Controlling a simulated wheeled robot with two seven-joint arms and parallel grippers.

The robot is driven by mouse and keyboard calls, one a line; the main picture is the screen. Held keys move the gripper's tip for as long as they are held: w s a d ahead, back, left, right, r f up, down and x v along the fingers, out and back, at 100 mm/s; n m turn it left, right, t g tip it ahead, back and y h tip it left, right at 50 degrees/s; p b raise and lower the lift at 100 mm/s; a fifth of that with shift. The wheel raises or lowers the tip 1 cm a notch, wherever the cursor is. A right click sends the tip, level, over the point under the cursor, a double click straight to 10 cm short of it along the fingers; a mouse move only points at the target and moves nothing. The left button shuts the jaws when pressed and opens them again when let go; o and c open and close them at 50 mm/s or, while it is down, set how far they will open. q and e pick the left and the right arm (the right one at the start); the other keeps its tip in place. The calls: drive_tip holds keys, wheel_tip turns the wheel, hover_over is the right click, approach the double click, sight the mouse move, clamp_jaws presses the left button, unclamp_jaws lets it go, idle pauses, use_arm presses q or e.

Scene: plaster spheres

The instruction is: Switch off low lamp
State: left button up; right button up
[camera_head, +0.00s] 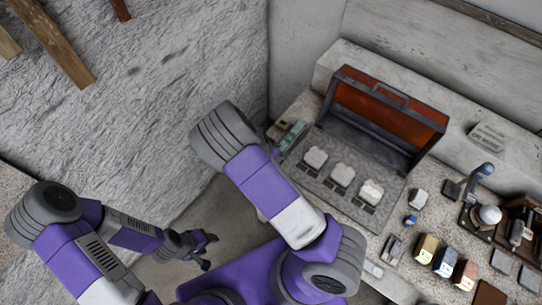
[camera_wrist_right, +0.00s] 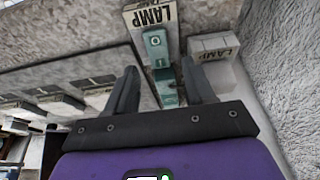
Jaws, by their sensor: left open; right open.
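A teal rocker switch (camera_wrist_right: 156,45) marked 0 and I sits on a pale block labelled LAMP (camera_wrist_right: 150,14) in the right wrist view. My right gripper (camera_wrist_right: 160,72) is open, with the lower teal part between its two fingers in the picture; I cannot tell whether they touch. The teal switch (camera_head: 293,134) also shows left of the open case in the head view, where my arm hides the right gripper. A small grey-blue lamp (camera_head: 483,170) stands at the right; I cannot tell if it is lit. My left gripper (camera_head: 209,251) is open and empty, away from the bench.
A second pale box labelled LAMP (camera_wrist_right: 213,47) stands right of the switch. A white sphere (camera_head: 489,214) and several small coloured blocks crowd the right bench. A rough wall (camera_head: 150,90) rises at left.

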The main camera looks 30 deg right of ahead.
drive_tip(key=v, duration=0.5)
drive_tip(key=shift+p, duration=0.3)
drive_tip(key=shift+f, duration=0.1)
